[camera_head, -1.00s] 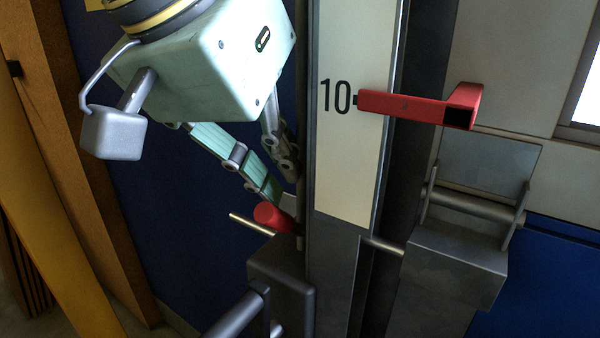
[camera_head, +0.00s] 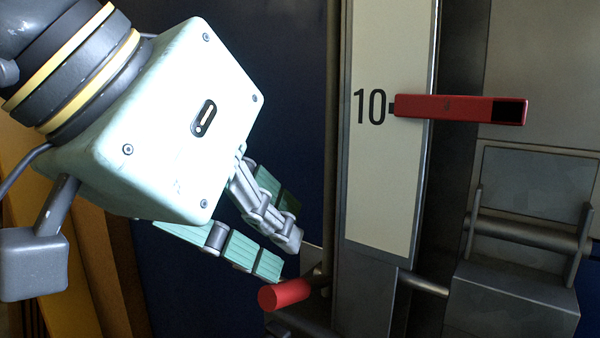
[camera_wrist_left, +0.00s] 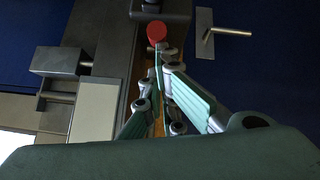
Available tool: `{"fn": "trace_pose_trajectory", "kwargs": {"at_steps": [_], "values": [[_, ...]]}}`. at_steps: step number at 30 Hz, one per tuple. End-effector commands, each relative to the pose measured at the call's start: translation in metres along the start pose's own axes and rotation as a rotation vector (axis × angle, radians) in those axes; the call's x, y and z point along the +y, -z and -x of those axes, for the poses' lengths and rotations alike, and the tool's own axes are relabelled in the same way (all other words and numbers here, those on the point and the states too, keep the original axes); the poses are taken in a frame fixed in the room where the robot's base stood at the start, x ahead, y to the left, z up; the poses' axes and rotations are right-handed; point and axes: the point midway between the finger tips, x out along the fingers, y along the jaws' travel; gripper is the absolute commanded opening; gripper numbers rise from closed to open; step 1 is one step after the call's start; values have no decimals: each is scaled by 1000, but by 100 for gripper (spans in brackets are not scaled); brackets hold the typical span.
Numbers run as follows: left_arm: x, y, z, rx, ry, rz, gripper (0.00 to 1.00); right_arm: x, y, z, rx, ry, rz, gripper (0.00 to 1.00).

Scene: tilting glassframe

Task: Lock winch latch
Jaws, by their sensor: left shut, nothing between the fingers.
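A short red cylindrical knob (camera_head: 285,294), which may be the latch handle, sticks out beside the foot of the metal column in the head view. It shows as a red disc (camera_wrist_left: 156,32) at the top of the left wrist view. My left gripper (camera_head: 284,258) is shut and empty, with its fingertips just above the knob in the head view. In the left wrist view its fingers (camera_wrist_left: 160,60) point toward the knob. I cannot tell whether they touch it. My right gripper is in neither view.
The metal column (camera_head: 340,200) carries a cream panel (camera_head: 385,190) marked 10, with a red pointer bar (camera_head: 455,108) beside it. A grey bracket with a bar (camera_head: 520,290) stands right of the column. A rod on a plate (camera_wrist_left: 228,31) shows in the wrist view.

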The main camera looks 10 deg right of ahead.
Motion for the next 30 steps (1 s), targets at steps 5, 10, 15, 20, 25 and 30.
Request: {"fn": "trace_pose_trajectory", "kwargs": {"at_steps": [5,10,15,20,25,30], "values": [[0,-3,-2,-11,1,-3,0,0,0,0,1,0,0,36],[0,-4,-1,-13,1,-3,0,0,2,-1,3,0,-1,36],[0,-3,17,-9,1,-2,0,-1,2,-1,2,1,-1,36],[0,-1,52,-4,1,-1,0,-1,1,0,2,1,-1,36],[0,0,87,-1,1,0,0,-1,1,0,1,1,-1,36],[0,0,110,-1,1,0,0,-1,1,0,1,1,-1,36]]}}
